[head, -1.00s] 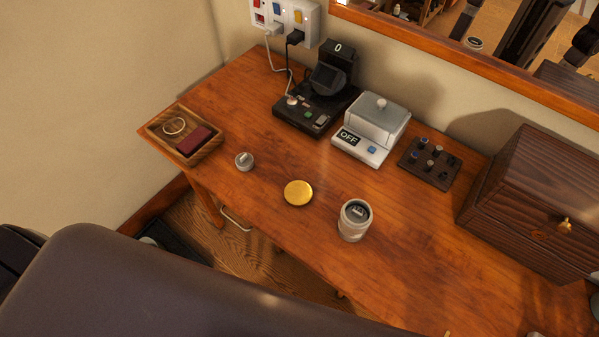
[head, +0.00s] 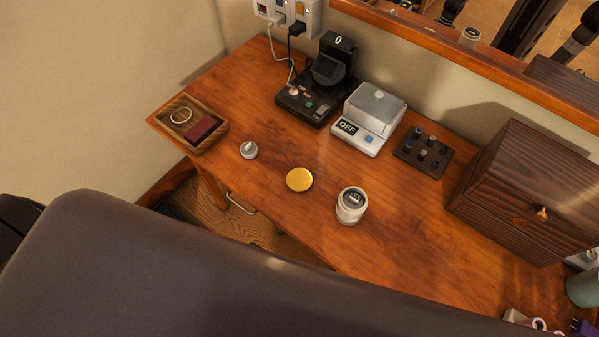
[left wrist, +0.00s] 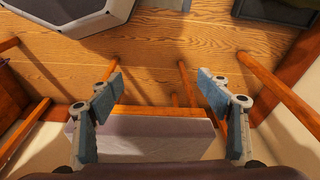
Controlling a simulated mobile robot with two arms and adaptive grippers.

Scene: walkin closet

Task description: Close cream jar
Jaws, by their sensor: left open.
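The white cream jar (head: 350,208) stands upright and open on the wooden table, with something dark and a pale piece showing inside its mouth. A round gold lid (head: 299,179) lies flat on the table to the left of the jar, apart from it. My left gripper (left wrist: 160,90) shows in the left wrist view, open and empty, with floor and table legs beyond its fingers. Neither the jar nor the lid shows in that view. Neither gripper is seen in the head view.
A small grey knobbed piece (head: 249,150) sits left of the lid. A wooden tray (head: 161,122), black device (head: 300,103), scale (head: 363,140), dark peg board (head: 411,158) and wooden box (head: 515,205) stand around. The table between jar and lid is clear.

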